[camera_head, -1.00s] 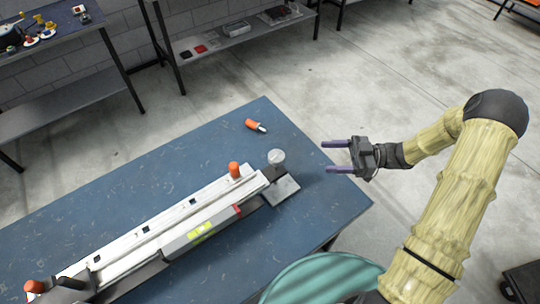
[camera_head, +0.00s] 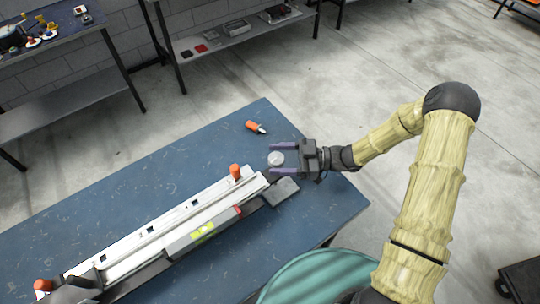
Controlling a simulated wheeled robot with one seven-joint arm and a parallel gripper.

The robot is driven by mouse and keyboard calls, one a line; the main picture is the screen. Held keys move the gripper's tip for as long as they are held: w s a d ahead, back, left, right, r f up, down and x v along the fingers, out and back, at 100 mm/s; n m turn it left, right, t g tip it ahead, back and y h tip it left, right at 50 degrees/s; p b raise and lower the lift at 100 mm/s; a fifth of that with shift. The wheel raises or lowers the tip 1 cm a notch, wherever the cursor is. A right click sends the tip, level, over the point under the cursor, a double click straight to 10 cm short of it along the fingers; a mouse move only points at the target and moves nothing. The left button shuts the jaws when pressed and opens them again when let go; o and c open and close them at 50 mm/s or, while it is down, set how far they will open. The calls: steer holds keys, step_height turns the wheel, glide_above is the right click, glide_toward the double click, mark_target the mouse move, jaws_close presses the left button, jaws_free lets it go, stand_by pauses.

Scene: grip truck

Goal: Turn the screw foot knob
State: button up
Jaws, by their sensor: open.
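The screw foot knob (camera_head: 276,159) is a round, pale grey knob at the right end of a long white and grey rail device (camera_head: 160,232) on the blue table. My gripper (camera_head: 283,159) is open, its two purple fingers pointing left, one on the far side and one on the near side of the knob. The knob shows between the fingers. I cannot tell whether either finger touches it, or their exact height. A dark grey foot plate (camera_head: 284,190) lies just below the near finger in the picture.
An orange-handled tool (camera_head: 256,127) lies on the blue table (camera_head: 130,190) beyond the knob. Orange knobs stand on the rail, one (camera_head: 235,171) close to the gripper. Shelves stand along the back wall.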

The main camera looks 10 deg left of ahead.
steer(key=shift+x, duration=1.45)
steer(key=c, duration=1)
